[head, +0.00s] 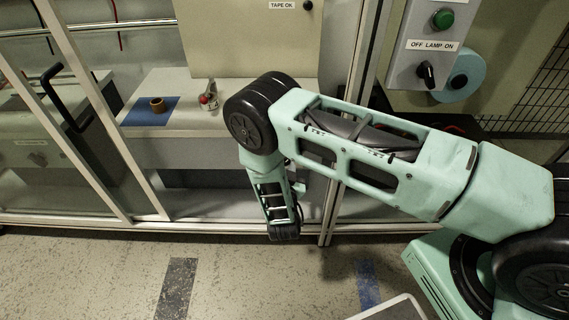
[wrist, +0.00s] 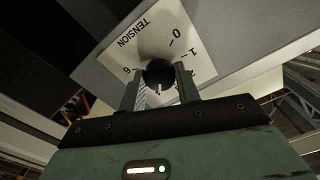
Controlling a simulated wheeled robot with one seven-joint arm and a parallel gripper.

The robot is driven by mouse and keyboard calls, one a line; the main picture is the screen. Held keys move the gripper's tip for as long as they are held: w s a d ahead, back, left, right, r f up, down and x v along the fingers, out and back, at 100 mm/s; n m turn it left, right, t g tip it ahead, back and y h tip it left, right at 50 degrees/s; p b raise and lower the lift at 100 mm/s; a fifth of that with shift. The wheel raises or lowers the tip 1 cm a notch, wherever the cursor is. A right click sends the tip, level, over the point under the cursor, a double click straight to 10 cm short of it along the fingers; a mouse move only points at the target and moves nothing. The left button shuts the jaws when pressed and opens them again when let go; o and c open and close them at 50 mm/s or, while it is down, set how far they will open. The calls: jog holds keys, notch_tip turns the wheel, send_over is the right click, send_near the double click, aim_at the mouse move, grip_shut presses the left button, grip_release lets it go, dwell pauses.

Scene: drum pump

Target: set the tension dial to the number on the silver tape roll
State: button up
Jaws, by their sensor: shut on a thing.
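The tension dial shows in the wrist view as a white plate (wrist: 150,35) marked TENSION, with 0, 1 and 6 legible and other marks partly hidden by my fingers. Its black knob (wrist: 158,71) sits between the two fingertips of my gripper (wrist: 160,80), which is shut on it. A short pale mark shows on the knob's lower side in the picture; I cannot tell which number it points to. In the head view my arm hides the dial and the fingertips. I see no roll that is clearly silver, and no number on a roll.
A brown roll (head: 158,104) lies on a blue mat (head: 136,117) on the bench, with a small red-knobbed item (head: 208,97) to its right. A blue roll (head: 462,77) hangs by a grey control box (head: 420,50) with a green button. Frame posts (head: 347,120) stand close to my arm.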

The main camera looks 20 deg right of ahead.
jog(key=shift+f, duration=0.1)
dwell(0.4)
jog(key=o, duration=1)
jog(key=shift+c, duration=0.2)
jog(key=p+v, duration=0.2)
jog(key=v, duration=1.5)
jog(key=shift+s+p, duration=0.25)
jog(key=shift+p, duration=0.15)
